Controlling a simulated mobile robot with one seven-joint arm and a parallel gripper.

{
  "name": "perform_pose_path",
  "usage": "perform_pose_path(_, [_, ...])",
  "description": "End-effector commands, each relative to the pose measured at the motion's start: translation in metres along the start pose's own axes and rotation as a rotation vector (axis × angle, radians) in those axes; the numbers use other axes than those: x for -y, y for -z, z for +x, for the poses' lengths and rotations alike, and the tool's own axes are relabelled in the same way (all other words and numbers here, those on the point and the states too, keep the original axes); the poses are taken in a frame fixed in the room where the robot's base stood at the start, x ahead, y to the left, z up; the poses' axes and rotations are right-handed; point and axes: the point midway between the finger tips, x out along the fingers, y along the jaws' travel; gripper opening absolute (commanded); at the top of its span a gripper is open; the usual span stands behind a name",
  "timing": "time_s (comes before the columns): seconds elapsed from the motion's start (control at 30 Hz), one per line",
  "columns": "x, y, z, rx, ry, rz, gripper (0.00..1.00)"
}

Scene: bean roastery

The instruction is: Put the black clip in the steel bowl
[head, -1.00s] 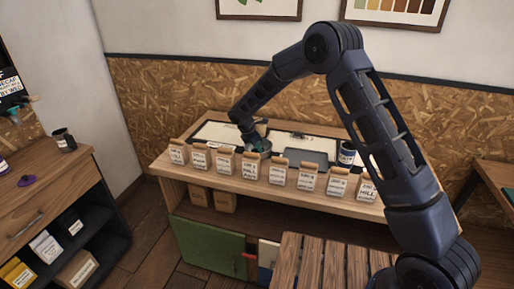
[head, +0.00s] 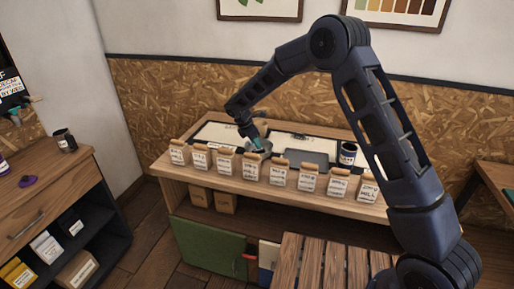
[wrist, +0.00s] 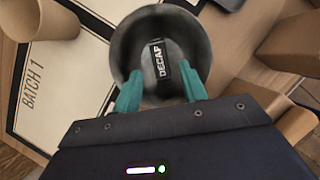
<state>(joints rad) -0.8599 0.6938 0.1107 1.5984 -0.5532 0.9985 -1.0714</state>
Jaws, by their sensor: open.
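The steel bowl (wrist: 125,45) is round and grey in the wrist view, just ahead of my gripper. The black clip (wrist: 160,62), with a white DECAF label, appears inside the bowl, clear of both fingers. My gripper (wrist: 161,76) is open, with its teal fingers apart over the near part of the bowl and nothing between them. In the head view my gripper (head: 257,144) is over the bowl (head: 265,146) on the wooden counter, behind the row of bags. The clip cannot be made out there.
Several labelled paper bags (head: 250,166) line the counter's front edge. Framed white boards (head: 214,133) lie behind them, one marked BATCH 1 in the wrist view (wrist: 60,75). A brown cup (wrist: 55,18) is at upper left there. A dark labelled mug (head: 347,154) stands to the right.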

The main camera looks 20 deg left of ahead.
Motion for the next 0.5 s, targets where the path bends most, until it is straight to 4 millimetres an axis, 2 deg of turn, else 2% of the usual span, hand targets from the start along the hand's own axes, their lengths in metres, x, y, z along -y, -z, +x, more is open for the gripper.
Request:
perform_pose_path(0.03, [0.0, 0.0, -0.011, -0.001, -0.002, 0.0, 0.43])
perform_pose_path(0.2, [-0.001, 0.0, -0.043, -0.001, -0.002, 0.0, 0.43])
perform_pose_path(0.33, [0.0, 0.0, -0.062, 0.0, -0.002, -0.001, 0.43])
perform_pose_path(0.5, [0.0, 0.0, -0.075, 0.0, 0.0, 0.0, 0.43])
